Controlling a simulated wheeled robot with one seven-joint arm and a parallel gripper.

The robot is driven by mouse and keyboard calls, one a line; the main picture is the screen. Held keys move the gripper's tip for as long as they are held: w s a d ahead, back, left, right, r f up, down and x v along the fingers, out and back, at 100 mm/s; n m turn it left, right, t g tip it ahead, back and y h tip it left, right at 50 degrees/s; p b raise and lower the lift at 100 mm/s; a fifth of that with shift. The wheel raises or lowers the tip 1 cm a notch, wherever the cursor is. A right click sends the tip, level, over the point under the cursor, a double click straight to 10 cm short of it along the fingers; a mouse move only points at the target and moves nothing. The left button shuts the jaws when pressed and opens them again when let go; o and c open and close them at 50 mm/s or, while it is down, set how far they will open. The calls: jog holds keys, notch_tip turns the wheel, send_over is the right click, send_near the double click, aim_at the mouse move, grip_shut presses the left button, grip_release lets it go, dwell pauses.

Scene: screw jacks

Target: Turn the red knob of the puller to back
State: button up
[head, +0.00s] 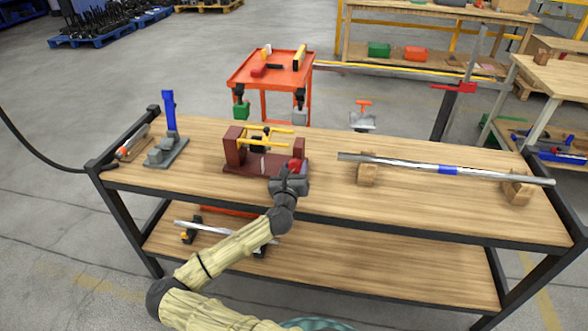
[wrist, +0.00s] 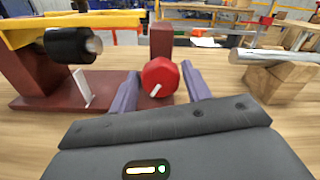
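The puller (head: 262,160) is a dark red frame with yellow bars and a black cylinder, standing on the wooden workbench. Its red knob (wrist: 160,77) is faceted, with a white mark pointing down and left in the wrist view. The knob also shows in the head view (head: 296,164), partly hidden by my gripper. My gripper (wrist: 162,84) is open, with one purple-grey finger on each side of the knob. Small gaps show between the knob and the fingers in the wrist view. In the head view, my gripper (head: 292,172) is at the puller's right end.
A metal rod with a blue band (head: 447,169) lies on two wooden blocks to the right. A blue-handled grey device (head: 167,135) stands at the left. A red tool cart (head: 270,70) is behind the bench. Bare bench top lies between the puller and the rod's left block.

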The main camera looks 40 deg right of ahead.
jog(key=shift+o, duration=1.1)
notch_tip(320, 180, up, 10)
jog(key=p, duration=0.1)
jog(key=shift+p, duration=0.35)
